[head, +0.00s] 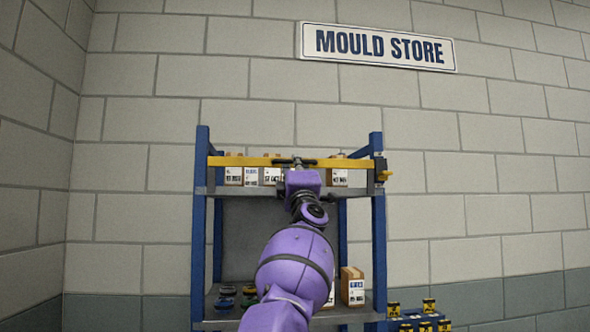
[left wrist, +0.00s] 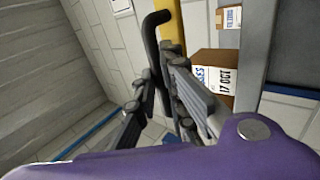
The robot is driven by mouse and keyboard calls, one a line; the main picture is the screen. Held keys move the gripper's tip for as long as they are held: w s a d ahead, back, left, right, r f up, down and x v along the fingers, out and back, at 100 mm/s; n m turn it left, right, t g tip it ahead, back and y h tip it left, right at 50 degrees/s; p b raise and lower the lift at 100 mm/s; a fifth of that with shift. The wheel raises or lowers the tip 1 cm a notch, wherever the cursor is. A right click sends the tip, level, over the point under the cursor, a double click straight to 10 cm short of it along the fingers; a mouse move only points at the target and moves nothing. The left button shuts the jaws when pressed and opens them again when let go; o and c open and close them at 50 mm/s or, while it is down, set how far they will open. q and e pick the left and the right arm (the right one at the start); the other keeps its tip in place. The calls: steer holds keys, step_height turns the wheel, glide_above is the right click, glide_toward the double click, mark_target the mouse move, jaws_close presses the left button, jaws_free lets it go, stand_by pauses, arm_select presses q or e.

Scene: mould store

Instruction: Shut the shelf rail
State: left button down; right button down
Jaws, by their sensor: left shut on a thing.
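The yellow shelf rail (head: 235,161) runs nearly level across the front of the upper shelf, between the blue posts. Its right end is close to a yellow catch (head: 384,175) on the right post; I cannot tell whether it sits in it. My left gripper (head: 296,164) is at the middle of the rail, shut on its black handle. In the left wrist view, the bent black handle (left wrist: 154,24) passes between the gripper's fingers (left wrist: 163,78), beside the yellow rail (left wrist: 171,38). My arm hides part of the shelf. My right gripper is not in view.
Labelled cartons (head: 233,176) stand on the upper shelf (head: 240,191) behind the rail. A blue rack with small black and yellow items (head: 428,305) is at the lower right. A wall is at left.

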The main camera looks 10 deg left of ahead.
arm_select(q)
steer(key=shift+s+a+r+g, duration=0.15)
steer(key=shift+s+r+g, duration=0.1)
steer(key=shift+r, duration=0.5)
steer(key=shift+s+a+r+g, duration=0.1)
steer(key=shift+r+g, duration=0.15)
steer(key=shift+r, duration=0.5)
steer(key=shift+w+r, duration=0.1)
steer(key=shift+w, duration=0.05)
steer(key=c, duration=2.2)
jaws_free()
steer(key=o, duration=0.4)
steer(key=shift+w, duration=0.2)
steer(key=shift+d+f, duration=0.1)
steer(key=shift+f, duration=0.2)
steer(key=shift+d+f, duration=0.1)
steer(key=shift+f, duration=0.3)
